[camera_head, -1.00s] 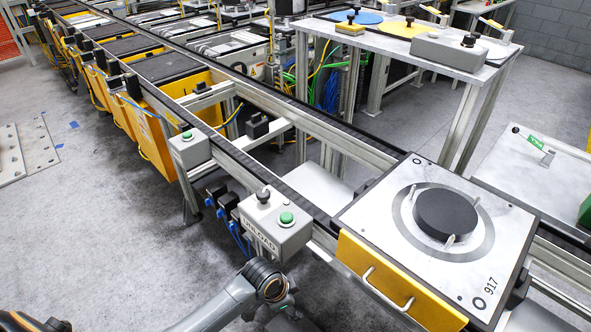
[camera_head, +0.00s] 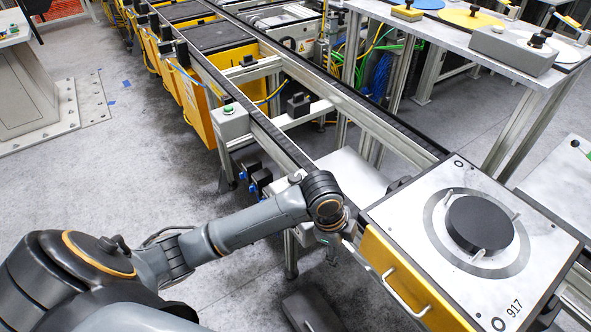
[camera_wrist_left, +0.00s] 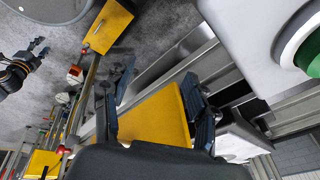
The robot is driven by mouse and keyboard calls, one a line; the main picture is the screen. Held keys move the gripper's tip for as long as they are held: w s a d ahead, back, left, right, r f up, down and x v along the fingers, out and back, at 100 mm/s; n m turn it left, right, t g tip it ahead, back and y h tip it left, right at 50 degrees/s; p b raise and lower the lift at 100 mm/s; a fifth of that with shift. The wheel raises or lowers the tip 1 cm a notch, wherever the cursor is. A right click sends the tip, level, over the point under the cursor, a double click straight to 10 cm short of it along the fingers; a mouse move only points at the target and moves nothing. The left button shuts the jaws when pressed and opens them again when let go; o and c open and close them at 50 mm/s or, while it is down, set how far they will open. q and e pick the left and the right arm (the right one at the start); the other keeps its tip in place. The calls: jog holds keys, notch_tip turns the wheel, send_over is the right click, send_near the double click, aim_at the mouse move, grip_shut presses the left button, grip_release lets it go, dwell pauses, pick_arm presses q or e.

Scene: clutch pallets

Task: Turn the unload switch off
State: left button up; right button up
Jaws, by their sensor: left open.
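My left arm reaches in from the left in the head view, and its wrist and gripper (camera_head: 328,238) are over the place of the grey unload box. The arm hides most of that box, its black knob and its lettering. In the left wrist view a grey box (camera_wrist_left: 255,30) with a green button (camera_wrist_left: 307,50) fills the upper right, close to the camera. No black knob shows clearly there. The left gripper's dark fingers (camera_wrist_left: 155,98) are spread with nothing between them, beside the box. A dark hand with orange rings, seemingly my right gripper (camera_wrist_left: 40,50), shows small at the left.
A pallet marked 917 (camera_head: 545,232) with a black disc (camera_head: 478,224) sits on the conveyor, right of my left wrist. A second grey box with a green button (camera_head: 229,122) stands on the rail behind. A raised table (camera_head: 440,38) is at upper right.

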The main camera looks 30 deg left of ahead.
pick_arm(q)
jog(key=w+a+r+m, duration=0.1)
jog(key=a+r+m, duration=0.1)
jog(key=a+r, duration=0.1)
jog(key=w+a+r+m+y, duration=0.1)
jog(key=w+a+r+m, duration=0.1)
jog(key=r, duration=0.2)
jog(key=w+a+r+m+g+y, duration=0.1)
jog(key=w+a+r+m, duration=0.1)
jog(key=a+r, duration=0.1)
jog(key=shift+w+a+r, duration=0.15)
jog(key=shift+a+r, duration=0.2)
jog(key=shift+r, duration=0.4)
notch_tip(320, 180, up, 11)
jog(key=m+g, duration=0.1)
jog(key=m, duration=0.1)
send_over(295, 177)
notch_tip(295, 177, down, 14)
jog(key=p, duration=0.2)
jog(key=shift+r+p, duration=0.1)
jog(key=shift+p, duration=0.2)
jog(key=shift+m, duration=0.3)
jog(key=c, duration=1.2)
jog(key=shift+o, duration=0.2)
